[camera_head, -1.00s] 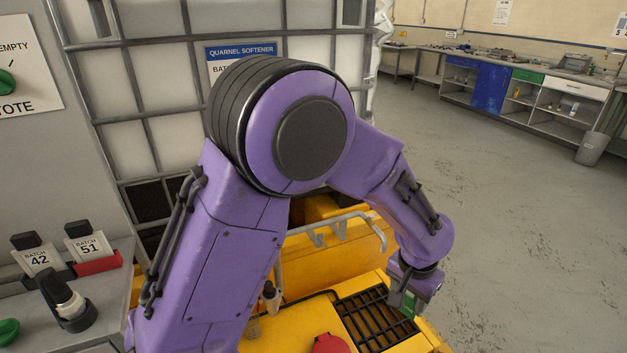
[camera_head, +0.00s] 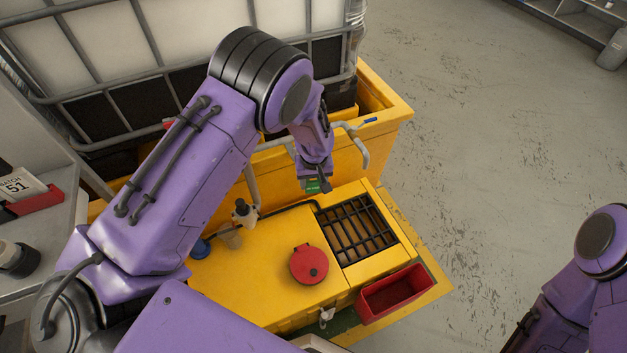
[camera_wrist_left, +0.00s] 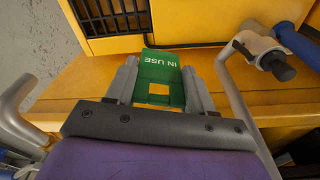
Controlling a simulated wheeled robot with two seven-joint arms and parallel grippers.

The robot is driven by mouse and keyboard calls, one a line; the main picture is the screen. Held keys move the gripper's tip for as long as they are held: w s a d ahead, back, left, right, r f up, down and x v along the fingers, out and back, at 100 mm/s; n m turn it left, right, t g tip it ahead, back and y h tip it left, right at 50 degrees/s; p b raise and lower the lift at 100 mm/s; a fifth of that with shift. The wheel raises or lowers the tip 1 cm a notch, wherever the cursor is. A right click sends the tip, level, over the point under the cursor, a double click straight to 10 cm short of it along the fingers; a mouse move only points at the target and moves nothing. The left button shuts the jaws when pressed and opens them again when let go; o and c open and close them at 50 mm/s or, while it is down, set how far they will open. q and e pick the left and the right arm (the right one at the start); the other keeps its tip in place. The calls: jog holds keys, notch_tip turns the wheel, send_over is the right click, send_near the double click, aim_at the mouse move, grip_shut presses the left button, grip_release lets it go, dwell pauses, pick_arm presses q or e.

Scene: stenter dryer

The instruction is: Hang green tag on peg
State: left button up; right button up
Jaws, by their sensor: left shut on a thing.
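The green tag (camera_wrist_left: 160,68), lettered "IN USE", sits between the two fingers of my left gripper (camera_wrist_left: 160,82) in the left wrist view. The gripper is shut on it. The tag has a rectangular opening near the palm end. In the head view the tag (camera_head: 313,186) is a small green patch below my left gripper (camera_head: 316,177), near the back edge of the yellow unit and left of its black grille. I cannot make out a peg for certain. My right arm shows at the lower right of the head view; its gripper is out of view.
The yellow unit (camera_head: 262,262) carries a red round lid (camera_head: 309,264), a black grille (camera_head: 357,228) and a red bin (camera_head: 397,293). A grey bent rail (camera_head: 362,150) and a black-topped valve (camera_head: 243,212) stand near the gripper. Open floor (camera_head: 470,150) lies right.

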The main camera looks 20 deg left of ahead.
pick_arm(q)
jog(key=shift+w+a+f, duration=0.1)
jog(key=shift+f, duration=0.25)
jog(key=shift+w+a+f+b, duration=0.2)
jog(key=shift+w+a+b, duration=1.2)
jog(key=shift+a+b, duration=0.3)
jog(key=shift+w+a+f+b, duration=0.2)
jog(key=shift+w+a+b, duration=1.2)
jog(key=shift+a+b, duration=0.25)
jog(key=shift+w+a+f, duration=0.15)
jog(key=shift+w+a, duration=0.2)
jog(key=shift+w, duration=0.1)
jog(key=shift+w+a+f, duration=0.1)
jog(key=o, duration=1.1)
